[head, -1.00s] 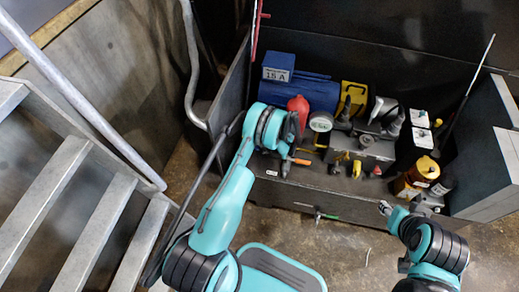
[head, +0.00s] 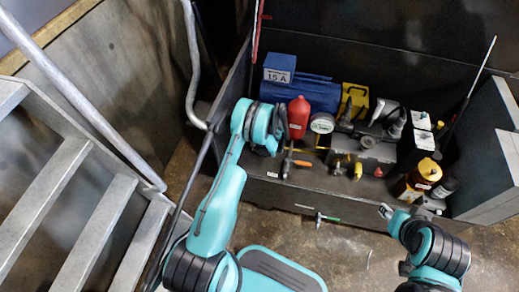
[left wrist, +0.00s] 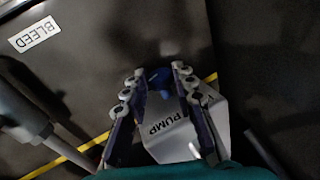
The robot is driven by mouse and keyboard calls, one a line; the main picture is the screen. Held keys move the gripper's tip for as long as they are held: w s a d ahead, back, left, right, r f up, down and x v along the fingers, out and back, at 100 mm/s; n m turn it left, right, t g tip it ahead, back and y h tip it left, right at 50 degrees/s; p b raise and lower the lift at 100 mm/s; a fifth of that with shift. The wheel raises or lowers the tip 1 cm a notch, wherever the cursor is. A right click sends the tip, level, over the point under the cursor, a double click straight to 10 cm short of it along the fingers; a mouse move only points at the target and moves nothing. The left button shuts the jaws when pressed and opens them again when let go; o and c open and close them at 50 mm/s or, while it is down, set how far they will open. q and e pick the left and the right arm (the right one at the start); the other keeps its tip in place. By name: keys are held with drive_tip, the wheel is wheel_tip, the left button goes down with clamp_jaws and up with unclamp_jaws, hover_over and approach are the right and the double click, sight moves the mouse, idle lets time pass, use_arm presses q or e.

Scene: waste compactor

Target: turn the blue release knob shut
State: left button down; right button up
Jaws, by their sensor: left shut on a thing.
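The blue knob (left wrist: 160,80) shows in the left wrist view between the fingertips of my left gripper (left wrist: 158,75), which is shut on it. The knob is partly covered by the fingers, and I cannot tell how far it is turned. A pale block labelled PUMP (left wrist: 165,126) lies behind the fingers, just below the knob. In the head view my left arm and wrist hide the knob and the left gripper's fingers. My right gripper (head: 386,211) is at the lower right of the head view, in front of the bench, apart from the knob; its jaws are too small to read.
A label BLEED (left wrist: 34,35) is on the dark panel. The dark bench (head: 320,198) carries a red bottle (head: 299,118), a gauge (head: 321,123), a blue case (head: 312,92) and an orange-handled tool (head: 301,163). Metal stairs (head: 90,220) stand at left. The floor before the bench is mostly clear.

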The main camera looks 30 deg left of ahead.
use_arm(q)
drive_tip(key=shift+h, duration=0.3)
drive_tip(key=c, duration=1.3)
unclamp_jaws()
drive_tip(key=shift+o, duration=0.2)
drive_tip(key=shift+d, duration=0.1)
